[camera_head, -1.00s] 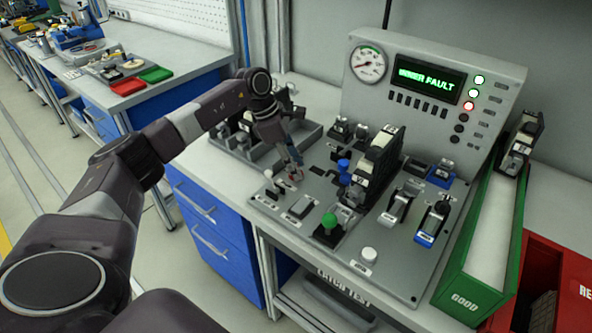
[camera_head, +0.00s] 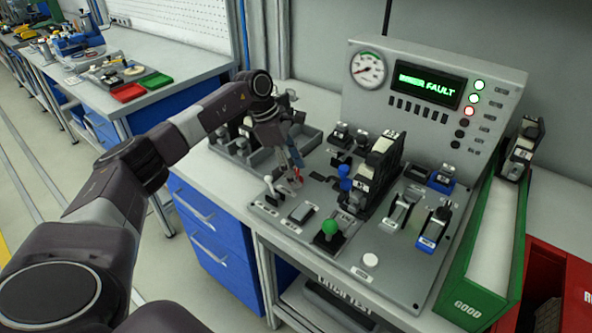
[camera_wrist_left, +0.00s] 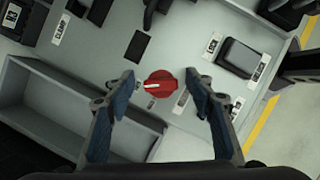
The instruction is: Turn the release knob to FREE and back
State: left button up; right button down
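The red release knob (camera_wrist_left: 160,84) with a white pointer mark shows in the left wrist view, on the grey panel. The pointer lies roughly level, toward the left in that view. My left gripper (camera_wrist_left: 160,76) is open, with one blue-padded finger on each side of the knob and a gap to it on both sides. In the head view my left gripper (camera_head: 291,160) reaches down over the panel's left part, and the red knob (camera_head: 297,175) is partly hidden by it. A small label beside the knob is too small to read. My right gripper is out of view.
The panel (camera_head: 385,270) carries a green ball knob (camera_head: 330,227), blue knobs, clamps and a white button (camera_head: 370,260). Behind it a display (camera_head: 427,84) shows a fault text. A grey tray (camera_head: 240,160) stands left, a green GOOD chute (camera_head: 470,305) right.

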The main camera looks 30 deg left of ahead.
pick_arm(q)
jog(key=shift+r, duration=0.1)
jog(key=v, duration=1.1)
jog(key=shift+r, duration=0.4)
jog(key=shift+a, duration=0.15)
